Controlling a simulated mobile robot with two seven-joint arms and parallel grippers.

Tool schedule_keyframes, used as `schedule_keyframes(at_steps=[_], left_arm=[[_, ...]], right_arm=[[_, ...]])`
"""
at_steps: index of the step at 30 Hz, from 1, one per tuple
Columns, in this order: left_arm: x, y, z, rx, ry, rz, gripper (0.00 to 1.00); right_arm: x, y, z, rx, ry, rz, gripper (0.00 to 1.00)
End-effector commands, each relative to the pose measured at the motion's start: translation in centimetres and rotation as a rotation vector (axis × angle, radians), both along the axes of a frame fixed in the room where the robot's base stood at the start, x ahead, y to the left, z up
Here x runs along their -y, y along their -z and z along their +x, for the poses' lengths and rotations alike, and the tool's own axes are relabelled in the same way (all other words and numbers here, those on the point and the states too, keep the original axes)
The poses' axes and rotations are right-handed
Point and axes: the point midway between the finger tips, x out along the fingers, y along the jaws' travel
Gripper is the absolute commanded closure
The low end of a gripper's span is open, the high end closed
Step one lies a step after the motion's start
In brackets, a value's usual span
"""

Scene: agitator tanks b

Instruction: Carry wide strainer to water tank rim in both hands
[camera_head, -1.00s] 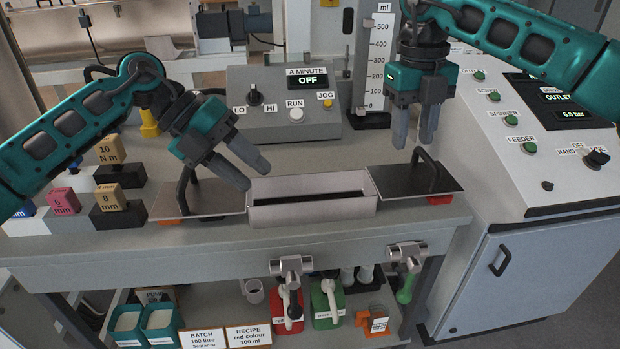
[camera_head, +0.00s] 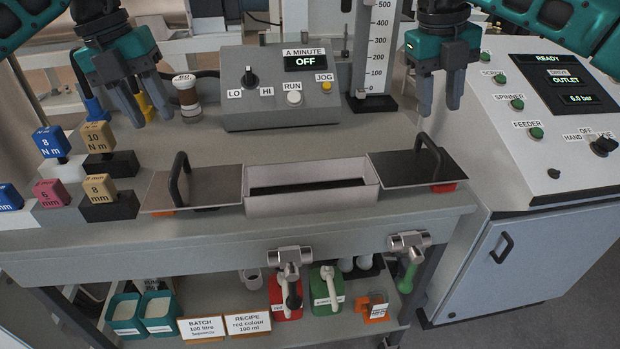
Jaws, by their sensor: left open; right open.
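What looks like the wide strainer (camera_head: 312,203) is a pale, open rectangular box on the bench, with a dark flat plate on each side. A black upright handle stands on the left plate (camera_head: 215,188) and another on the right plate (camera_head: 405,169). My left gripper (camera_head: 150,117) is open and empty, above the bench, up and left of the left handle (camera_head: 178,178). My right gripper (camera_head: 441,108) is open and empty, pointing down above the right handle (camera_head: 428,155) and apart from it. I cannot make out a water tank rim.
A grey control box (camera_head: 280,95) and a millilitre scale (camera_head: 380,50) stand behind the strainer. Labelled bit blocks (camera_head: 98,190) stand at left. A sloped console (camera_head: 550,130) is at right. Two metal taps (camera_head: 290,257) jut from the bench front above a shelf of jugs and tubs.

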Motion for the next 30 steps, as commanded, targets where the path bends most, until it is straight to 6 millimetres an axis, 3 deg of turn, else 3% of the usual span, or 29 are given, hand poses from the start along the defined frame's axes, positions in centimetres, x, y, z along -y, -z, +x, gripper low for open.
schedule_keyframes(at_steps=[9,15,21,30], left_arm=[[1.2,6.3,0.0,-0.003,0.000,0.001,0.60],[1.8,9.2,0.1,-0.002,-0.001,-0.001,0.60],[2.1,10.5,0.1,0.000,0.000,0.000,0.60],[2.1,10.6,0.2,0.000,0.000,-0.001,0.60]], right_arm=[[1.3,6.3,0.0,-0.004,0.000,0.000,0.60],[1.9,9.2,0.1,-0.002,0.001,0.000,0.60],[2.1,10.5,0.1,-0.001,0.000,0.000,0.60],[2.1,10.6,0.1,-0.001,0.000,0.000,0.60]])
